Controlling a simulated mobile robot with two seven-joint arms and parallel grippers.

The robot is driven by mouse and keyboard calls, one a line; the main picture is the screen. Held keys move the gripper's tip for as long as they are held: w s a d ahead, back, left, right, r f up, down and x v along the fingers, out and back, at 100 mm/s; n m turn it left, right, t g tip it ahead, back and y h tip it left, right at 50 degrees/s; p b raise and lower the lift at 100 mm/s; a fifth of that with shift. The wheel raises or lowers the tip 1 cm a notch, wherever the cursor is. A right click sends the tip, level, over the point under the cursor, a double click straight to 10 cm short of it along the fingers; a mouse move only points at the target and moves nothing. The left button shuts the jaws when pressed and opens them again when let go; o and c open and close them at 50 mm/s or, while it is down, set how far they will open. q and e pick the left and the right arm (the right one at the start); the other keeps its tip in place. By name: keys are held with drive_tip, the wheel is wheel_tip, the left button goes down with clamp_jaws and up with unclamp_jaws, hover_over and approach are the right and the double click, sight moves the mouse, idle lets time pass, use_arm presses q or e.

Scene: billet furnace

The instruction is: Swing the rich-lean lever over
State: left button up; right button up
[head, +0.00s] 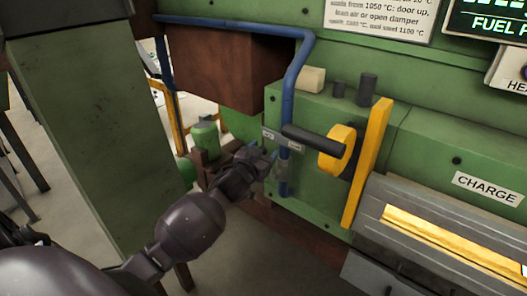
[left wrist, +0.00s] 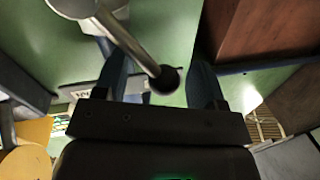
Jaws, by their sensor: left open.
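The rich-lean lever (left wrist: 135,45) is a pale metal rod with a dark ball knob, seen in the left wrist view. It slants from a round pivot at the upper left down to between my fingers. My left gripper (left wrist: 160,80) is open, one finger on each side of the knob; I cannot tell whether either touches it. In the head view my left gripper (head: 274,166) is at the green housing, just below two small pale label plates (head: 281,139), and mostly hides the lever. One plate also shows in the left wrist view (left wrist: 84,93), its text unreadable.
A blue pipe (head: 297,68) runs down beside my gripper. A yellow upright bar (head: 368,160) and the charge trough (head: 440,230) are further right. A green motor (head: 205,137) stands behind.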

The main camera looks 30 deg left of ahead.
use_arm(q)
clamp_jaws()
idle(0.4)
